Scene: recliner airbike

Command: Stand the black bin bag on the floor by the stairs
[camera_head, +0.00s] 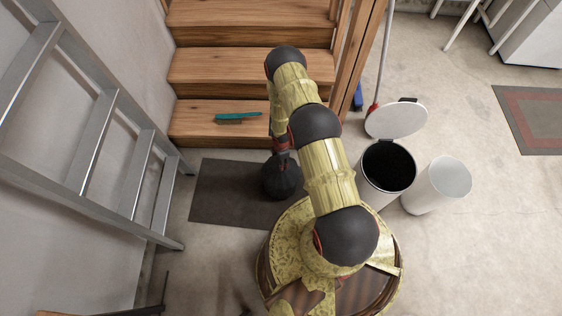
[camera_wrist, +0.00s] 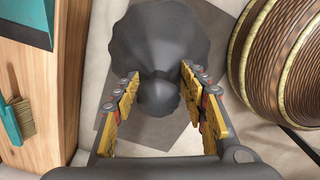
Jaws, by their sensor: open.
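The black bin bag (camera_head: 283,180) stands upright on the dark mat (camera_head: 222,195) in front of the wooden stairs (camera_head: 225,113). In the wrist view, the bag (camera_wrist: 165,35) has a rounded knotted top between my two fingers. My gripper (camera_head: 281,150) is right above the bag, pointing down at it. In the wrist view, my gripper (camera_wrist: 160,82) is open, with one finger on each side of the knot and small gaps beside it. My arm hides part of the bag in the head view.
A teal-handled brush (camera_head: 238,117) lies on the lowest step. A metal ladder (camera_head: 110,120) leans at the left wall. An open-lidded bin (camera_head: 386,170) and a white cylinder (camera_head: 440,185) stand to the right.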

